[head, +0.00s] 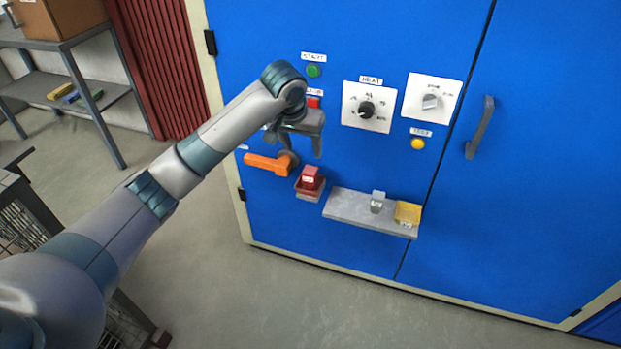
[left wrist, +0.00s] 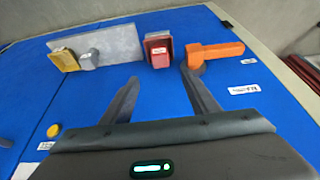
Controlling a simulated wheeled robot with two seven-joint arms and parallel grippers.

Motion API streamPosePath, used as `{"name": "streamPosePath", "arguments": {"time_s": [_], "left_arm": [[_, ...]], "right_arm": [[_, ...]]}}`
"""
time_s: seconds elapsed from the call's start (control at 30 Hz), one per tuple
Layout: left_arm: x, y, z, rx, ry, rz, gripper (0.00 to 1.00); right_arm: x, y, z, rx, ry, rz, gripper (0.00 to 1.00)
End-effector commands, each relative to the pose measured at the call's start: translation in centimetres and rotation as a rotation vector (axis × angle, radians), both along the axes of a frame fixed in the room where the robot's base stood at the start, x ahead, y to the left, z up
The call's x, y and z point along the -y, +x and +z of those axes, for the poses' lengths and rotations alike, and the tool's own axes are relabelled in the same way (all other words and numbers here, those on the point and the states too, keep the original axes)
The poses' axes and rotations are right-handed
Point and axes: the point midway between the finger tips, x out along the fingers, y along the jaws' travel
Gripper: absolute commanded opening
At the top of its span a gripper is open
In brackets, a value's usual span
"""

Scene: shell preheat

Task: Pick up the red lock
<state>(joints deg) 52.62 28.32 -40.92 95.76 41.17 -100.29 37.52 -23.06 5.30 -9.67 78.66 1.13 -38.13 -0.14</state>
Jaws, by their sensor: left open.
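The red lock (head: 311,175) sits in a small dark red holder (head: 308,193) on the blue cabinet front, just right of the orange handle (head: 268,163). In the left wrist view the red lock (left wrist: 158,50) shows ahead of the fingers, beside the orange handle (left wrist: 215,54). My left gripper (head: 304,153) is open and empty, in front of the cabinet and above the lock. In the left wrist view the two fingers of the left gripper (left wrist: 160,88) are spread apart, with bare blue panel between them. My right gripper is in neither view.
A grey shelf (head: 352,208) right of the lock holds a grey lock (head: 377,203) and a yellow lock (head: 407,213). Above are the black heat knob (head: 366,108), a grey knob (head: 430,101), a green button (head: 313,71) and a yellow button (head: 418,144). A door handle (head: 481,127) sticks out farther right.

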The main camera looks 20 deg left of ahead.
Motion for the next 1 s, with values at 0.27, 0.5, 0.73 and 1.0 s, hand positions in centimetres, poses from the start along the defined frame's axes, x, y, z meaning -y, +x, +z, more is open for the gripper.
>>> {"name": "streamPosePath", "arguments": {"time_s": [0.27,0.5,0.73,1.0], "left_arm": [[0.0,1.7,-4.3,-0.003,0.000,0.002,0.55],[0.1,3.3,-8.1,-0.002,0.001,0.001,0.55],[0.1,4.1,-10.1,0.000,0.001,0.000,0.55],[0.1,4.2,-10.2,0.001,0.000,0.000,0.55]], "right_arm": [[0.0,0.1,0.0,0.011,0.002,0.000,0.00],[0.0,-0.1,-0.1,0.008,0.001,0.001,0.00],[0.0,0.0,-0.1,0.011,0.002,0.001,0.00],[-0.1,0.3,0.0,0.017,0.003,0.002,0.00]]}}
